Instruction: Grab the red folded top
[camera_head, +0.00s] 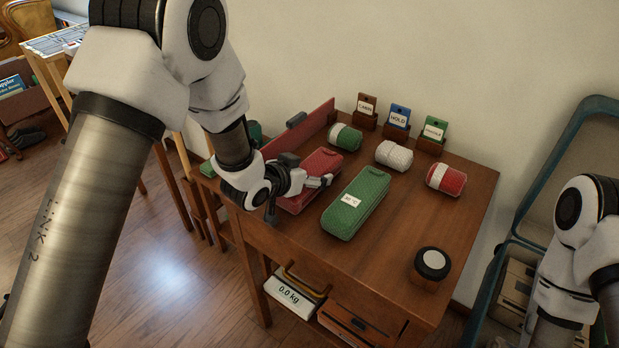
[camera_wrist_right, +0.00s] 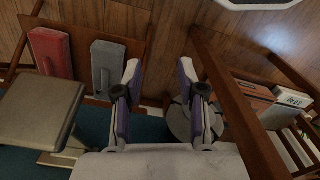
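The red folded top (camera_head: 322,161) lies on the wooden table in the head view, left of a green folded top (camera_head: 360,205) with a white label. My left gripper (camera_head: 326,181) is over the middle of the red top and hides part of it. The fingers are small and seen from the side, so I cannot tell whether they are open or shut, or touching the top. My right gripper (camera_wrist_right: 160,105) shows in the right wrist view, its two fingers wide apart with nothing between them. It is away from the table top.
On the table (camera_head: 395,235) are a green-and-white roll (camera_head: 345,137), a white roll (camera_head: 394,155), a red-and-white roll (camera_head: 446,180) and a round black-and-white button (camera_head: 432,263). Three labelled card stands line the back. A red panel (camera_head: 305,130) stands behind the red top.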

